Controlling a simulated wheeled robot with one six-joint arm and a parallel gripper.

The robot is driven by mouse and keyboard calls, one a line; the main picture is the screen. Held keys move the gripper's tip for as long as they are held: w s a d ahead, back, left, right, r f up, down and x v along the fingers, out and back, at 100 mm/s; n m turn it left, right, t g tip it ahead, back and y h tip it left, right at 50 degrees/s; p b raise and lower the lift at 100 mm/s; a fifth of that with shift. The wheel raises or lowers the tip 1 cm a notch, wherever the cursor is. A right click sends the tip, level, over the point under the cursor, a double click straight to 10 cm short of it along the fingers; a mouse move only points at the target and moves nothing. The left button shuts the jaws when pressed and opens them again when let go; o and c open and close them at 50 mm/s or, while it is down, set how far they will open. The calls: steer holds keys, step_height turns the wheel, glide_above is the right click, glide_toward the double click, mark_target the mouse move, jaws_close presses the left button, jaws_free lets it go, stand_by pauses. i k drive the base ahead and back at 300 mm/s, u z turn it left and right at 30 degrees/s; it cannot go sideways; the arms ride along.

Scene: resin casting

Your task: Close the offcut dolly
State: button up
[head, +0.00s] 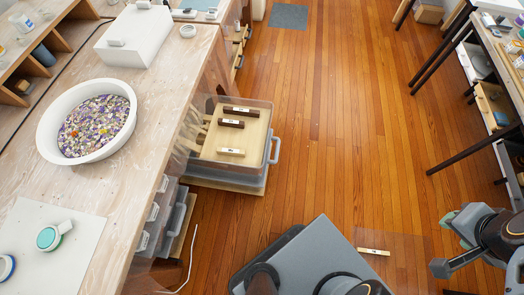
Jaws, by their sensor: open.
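A dolly, a clear-walled bin (262,104) on a low base, stands out from under the left workbench into the aisle. Several wood pieces with pale labels lie in it, and a grey handle (275,150) is on its right side. I cannot read the labels to confirm it is the offcut dolly. Its left end is hidden under the bench top. My gripper (443,243) is at the lower right, open and empty, well apart from the dolly.
The workbench (180,75) holds a white bowl of colourful chips (88,119). Clear bins with grey handles (177,218) stand under it. A translucent sheet with a labelled strip (374,251) shows near my base. The middle wooden floor (340,110) is clear; tables line the right.

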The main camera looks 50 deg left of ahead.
mark_target(248, 175)
steer(key=u, duration=3.35)
steer(key=k, duration=1)
steer(key=z, duration=0.95)
steer(key=i, duration=1)
steer(key=u, duration=0.5)
steer(key=k, duration=0.55)
steer(key=u, duration=1.1)
steer(key=i, duration=1.05)
steer(key=z, duration=0.6)
